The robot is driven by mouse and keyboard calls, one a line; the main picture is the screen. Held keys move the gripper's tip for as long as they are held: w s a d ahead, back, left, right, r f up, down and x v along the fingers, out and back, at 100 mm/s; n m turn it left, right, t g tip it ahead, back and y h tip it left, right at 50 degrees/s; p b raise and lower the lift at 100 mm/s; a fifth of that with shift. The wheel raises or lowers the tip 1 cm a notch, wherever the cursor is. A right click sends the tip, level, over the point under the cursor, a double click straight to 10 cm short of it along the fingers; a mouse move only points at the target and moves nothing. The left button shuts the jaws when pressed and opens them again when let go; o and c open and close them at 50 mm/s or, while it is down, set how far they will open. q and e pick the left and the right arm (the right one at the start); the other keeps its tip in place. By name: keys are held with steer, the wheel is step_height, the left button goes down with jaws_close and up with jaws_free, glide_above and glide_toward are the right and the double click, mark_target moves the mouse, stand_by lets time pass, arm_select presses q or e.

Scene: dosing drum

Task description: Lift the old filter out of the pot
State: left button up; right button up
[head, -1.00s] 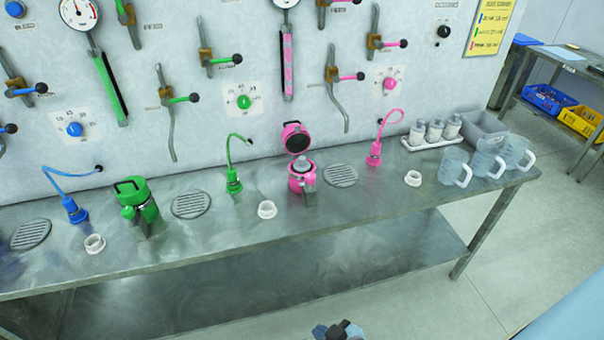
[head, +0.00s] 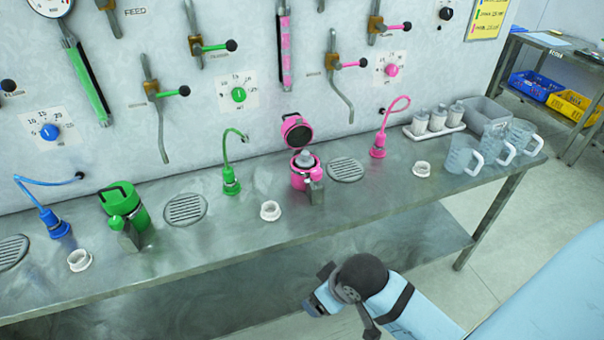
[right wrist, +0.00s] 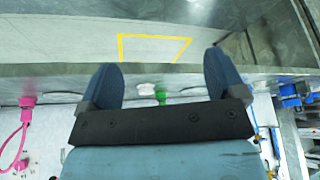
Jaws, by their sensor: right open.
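The pink pot (head: 303,178) stands on the steel bench with its round lid (head: 296,131) swung up and open. A grey filter (head: 305,158) sits in its mouth, with its top showing and its lower part hidden inside. My right gripper (head: 318,290) is in front of the bench edge, below and apart from the pot. In the right wrist view the right gripper's two blue fingers (right wrist: 163,82) are spread with nothing between them. My left gripper is not in view.
A green pot (head: 124,212) stands to the left with its lid down. White rings, drain grates and hoses sit along the bench (head: 235,245). At the right are a white tray (head: 437,133) of filter-like cylinders, a grey bin (head: 484,113) and several clear jugs.

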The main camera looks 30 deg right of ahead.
steer(key=w+d+r, duration=0.1)
steer(key=w, duration=0.9)
steer(key=m+h, duration=0.3)
steer(key=m, duration=0.4)
glide_toward(305, 152)
steer(key=shift+g, duration=0.3)
steer(key=x, duration=0.5)
steer(key=shift+d+f, duration=0.15)
steer(key=shift+d, duration=0.25)
steer(key=shift+n, duration=0.3)
steer(key=shift+w+a+p+x, duration=0.1)
steer(key=shift+a+p+x, duration=0.1)
steer(key=shift+x, duration=1.1)
steer(key=shift+w+a+p+x, duration=0.15)
steer(key=shift+a+x, duration=0.05)
steer(key=shift+x, duration=1.15)
steer(key=c, duration=1.2)
